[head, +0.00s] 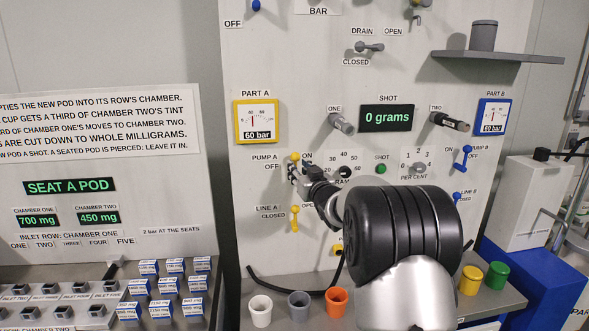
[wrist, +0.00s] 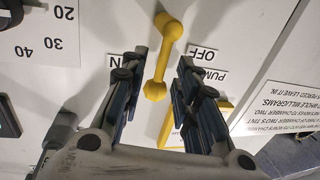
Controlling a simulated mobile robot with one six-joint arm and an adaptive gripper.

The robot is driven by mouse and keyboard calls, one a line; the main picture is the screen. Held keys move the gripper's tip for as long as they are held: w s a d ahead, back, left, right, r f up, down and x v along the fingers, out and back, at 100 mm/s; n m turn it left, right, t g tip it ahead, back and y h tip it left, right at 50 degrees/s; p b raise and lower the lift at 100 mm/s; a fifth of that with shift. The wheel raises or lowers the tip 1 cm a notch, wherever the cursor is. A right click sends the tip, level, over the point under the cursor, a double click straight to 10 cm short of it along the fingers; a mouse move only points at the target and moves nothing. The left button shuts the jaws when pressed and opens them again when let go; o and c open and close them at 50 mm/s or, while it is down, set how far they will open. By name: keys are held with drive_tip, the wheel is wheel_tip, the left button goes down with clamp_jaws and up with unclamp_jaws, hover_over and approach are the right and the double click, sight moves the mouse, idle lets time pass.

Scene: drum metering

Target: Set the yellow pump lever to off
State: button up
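The yellow pump A lever (head: 295,157) is on the upright panel under the yellow-framed gauge, between an OFF label on its left and an ON label on its right. Its upper knob shows in the head view; my gripper hides the rest. In the wrist view, which is upside down, the lever (wrist: 162,62) shows whole, with a knob at each end and slightly tilted. My gripper (head: 298,173) is at the lever. In the wrist view my gripper (wrist: 155,72) is open, with one finger on each side of the lever and visible gaps to both.
The yellow line A lever (head: 294,219) is just below. The ONE knob (head: 341,124) sticks out at upper right. The blue pump B lever (head: 463,158) is farther right. White, grey and orange cups (head: 336,301) stand on the shelf below.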

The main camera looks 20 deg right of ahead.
drive_tip(key=shift+w+d, duration=0.1)
drive_tip(key=shift+w, duration=1.65)
drive_tip(key=shift+c, duration=0.3)
clamp_jaws()
